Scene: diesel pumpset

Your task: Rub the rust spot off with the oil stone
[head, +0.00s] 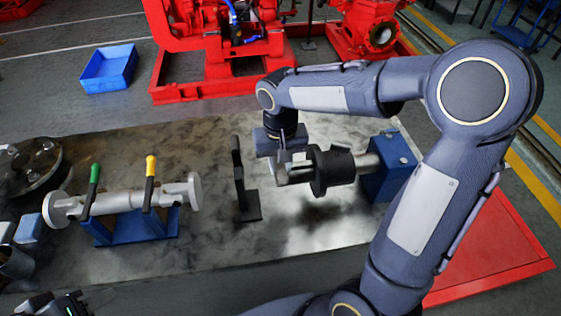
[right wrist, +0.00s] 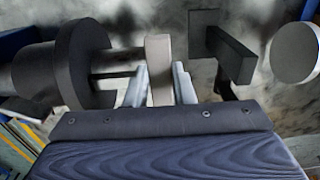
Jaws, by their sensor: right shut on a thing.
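The oil stone, a pale grey-beige block (right wrist: 158,70), is between the light fingers of my right gripper (right wrist: 160,84) in the right wrist view. That gripper is shut on it. In the head view my right gripper (head: 283,168) is at the left end of a horizontal metal shaft (head: 368,164) with a thick black coupling (head: 333,171). The stone is at the shaft's free end, close to or touching it; I cannot tell which. A dark brownish mark shows on the shaft (right wrist: 118,62) beside the stone. My left gripper (head: 62,304) is at the bottom left, partly cut off; its jaws are unclear.
A blue block (head: 390,172) carries the shaft. A black upright bracket (head: 242,185) stands just left of my right gripper. A blue stand (head: 130,228) holds a flanged pipe with green and yellow handles. The bench's front middle is clear.

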